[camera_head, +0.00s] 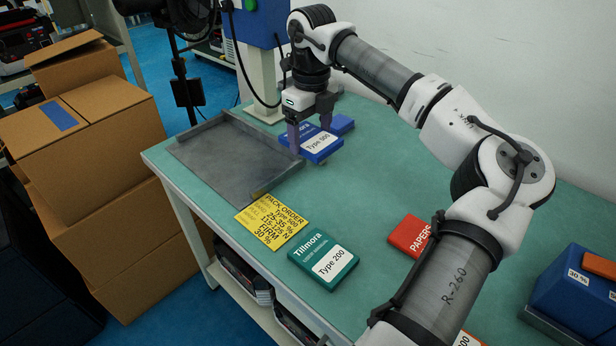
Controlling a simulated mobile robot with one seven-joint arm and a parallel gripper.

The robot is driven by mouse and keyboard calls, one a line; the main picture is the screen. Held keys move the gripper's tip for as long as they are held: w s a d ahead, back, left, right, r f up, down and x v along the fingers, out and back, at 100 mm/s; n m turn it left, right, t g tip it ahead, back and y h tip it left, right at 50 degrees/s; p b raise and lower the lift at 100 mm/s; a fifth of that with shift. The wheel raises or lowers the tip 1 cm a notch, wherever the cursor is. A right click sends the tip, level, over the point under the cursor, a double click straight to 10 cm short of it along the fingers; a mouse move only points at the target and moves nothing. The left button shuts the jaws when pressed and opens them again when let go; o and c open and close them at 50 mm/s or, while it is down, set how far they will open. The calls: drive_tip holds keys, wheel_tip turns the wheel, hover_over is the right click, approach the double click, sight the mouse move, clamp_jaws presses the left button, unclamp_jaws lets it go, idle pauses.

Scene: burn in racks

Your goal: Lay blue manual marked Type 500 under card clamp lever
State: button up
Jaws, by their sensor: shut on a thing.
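The blue manual marked Type 500 (323,147) is in my gripper (311,143), near the right edge of the grey metal tray. The gripper points down and is shut on it. The manual looks raised a little above the green bench, but its exact height is hard to tell. Another blue piece (342,124) shows just behind it, partly hidden. I cannot make out a card clamp lever for certain; a blue machine with a green button (250,5) stands at the back on a pale post.
The grey tray (215,150) lies on the green bench (375,190). In front are a yellow pack order card (271,222), a green Type 200 manual (323,262) and a red papers booklet (409,237). A blue box (575,290) stands at right. Cardboard boxes (75,130) stand left of the bench.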

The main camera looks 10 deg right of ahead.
sight(310, 188)
wheel_tip(310, 188, down, 12)
drive_tip(key=shift+f+p, duration=0.25)
drive_tip(key=shift+p, duration=0.2)
drive_tip(key=shift+f, duration=0.1)
drive_tip(key=shift+f, duration=0.15)
drive_tip(key=o, duration=1.1)
drive_tip(key=shift+c, duration=0.2)
wheel_tip(310, 188, up, 12)
drive_tip(key=shift+r+b, duration=0.25)
drive_tip(key=shift+b, duration=0.2)
